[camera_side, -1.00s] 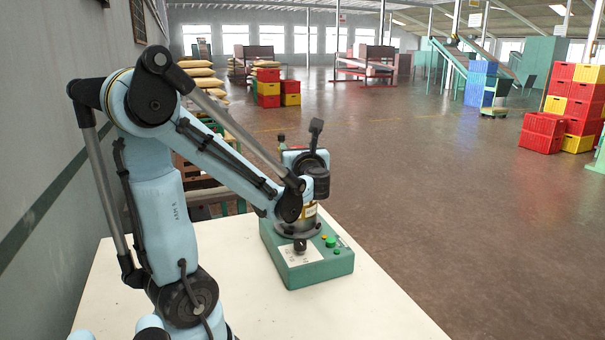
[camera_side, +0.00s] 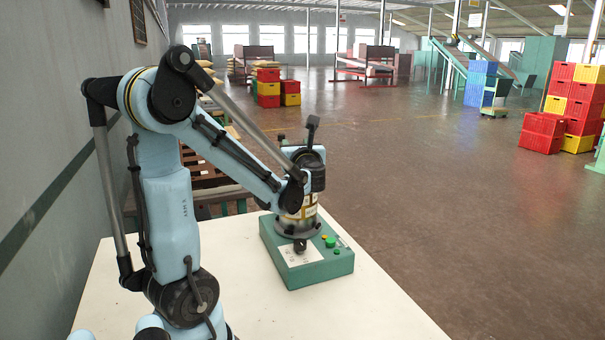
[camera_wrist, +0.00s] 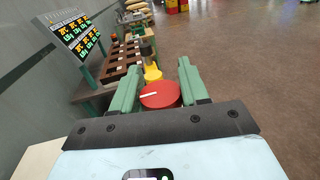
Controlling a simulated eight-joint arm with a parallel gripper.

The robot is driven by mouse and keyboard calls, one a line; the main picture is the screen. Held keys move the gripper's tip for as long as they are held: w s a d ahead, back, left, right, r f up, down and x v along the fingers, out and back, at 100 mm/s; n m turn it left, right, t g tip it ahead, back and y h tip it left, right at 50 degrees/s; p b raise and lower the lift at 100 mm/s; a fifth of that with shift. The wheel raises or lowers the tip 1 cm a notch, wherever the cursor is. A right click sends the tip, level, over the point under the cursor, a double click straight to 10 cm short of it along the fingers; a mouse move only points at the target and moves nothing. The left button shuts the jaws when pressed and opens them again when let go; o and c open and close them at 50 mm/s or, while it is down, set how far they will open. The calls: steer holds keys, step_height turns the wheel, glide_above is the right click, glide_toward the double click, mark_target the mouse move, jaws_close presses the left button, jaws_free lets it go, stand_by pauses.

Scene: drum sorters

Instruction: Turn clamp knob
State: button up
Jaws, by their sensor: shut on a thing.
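The clamp knob (camera_wrist: 160,95) is a round red cap with a white pointer line, seen in the wrist view. My gripper (camera_wrist: 158,75) has its two green fingers on either side of it, shut on the knob. The pointer line runs almost sideways in the picture, toward the left. My wrist is above the can and hides the red knob and the fingertips there.
The white table (camera_side: 375,310) is bare around the base. A lit display (camera_wrist: 75,38) stands left in the wrist view. Crates (camera_side: 565,110) are far off.

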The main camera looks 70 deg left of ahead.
steer(key=shift+m+t, duration=0.4)
steer(key=shift+t, duration=0.2)
steer(key=m+t+h, duration=0.2)
steer(key=t, duration=0.1)
steer(key=m+t+h, duration=0.2)
steer(key=m+t, duration=0.1)
steer(key=t, duration=0.1)
steer(key=shift+w, duration=0.2)
steer(key=shift+w+d+m+t+h, duration=0.1)
steer(key=shift+m+t+h, duration=0.7)
steer(key=shift+h, duration=0.25)
steer(key=shift+w+d+m+t+h, duration=0.1)
steer(key=shift+d+m+t+h, duration=0.05)
steer(key=shift+m+t+h, duration=0.65)
steer(key=shift+w+d+m+t+h, duration=0.1)
steer(key=shift+m+t+h, duration=0.5)
steer(key=shift+m+h, duration=0.5)
steer(key=shift+h, duration=0.45)
steer(key=o, duration=1)
steer(key=shift+c, duration=0.2)
steer(key=shift+r, duration=0.15)
